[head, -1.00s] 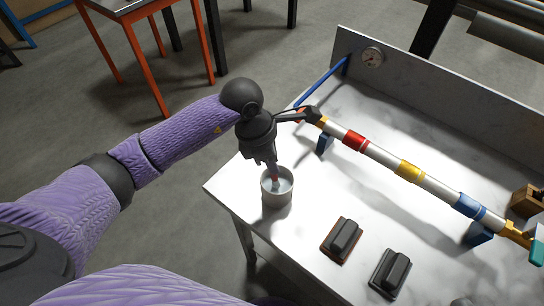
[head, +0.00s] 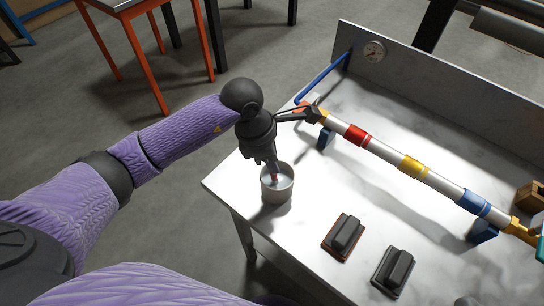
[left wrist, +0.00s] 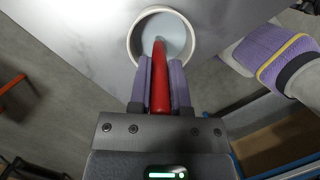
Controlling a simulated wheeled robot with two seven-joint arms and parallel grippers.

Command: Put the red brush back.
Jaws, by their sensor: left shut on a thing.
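My left gripper (head: 272,166) points down over a pale round pot (head: 277,192) at the near left corner of the white worktable. It is shut on the red brush (head: 275,179), whose lower end reaches into the pot's mouth. In the left wrist view the red brush (left wrist: 161,84) lies between the two purple fingers, and its grey tip shows against the pale blue inside of the pot (left wrist: 134,42). I cannot tell whether the tip touches the bottom. My right gripper is not in view.
A long white tube with red, yellow and blue bands (head: 386,156) lies on blue supports behind the pot. Two dark blocks, one on a brown base (head: 343,236) and one on a dark base (head: 392,271), sit to the right. A gauge (head: 374,51) is on the back panel.

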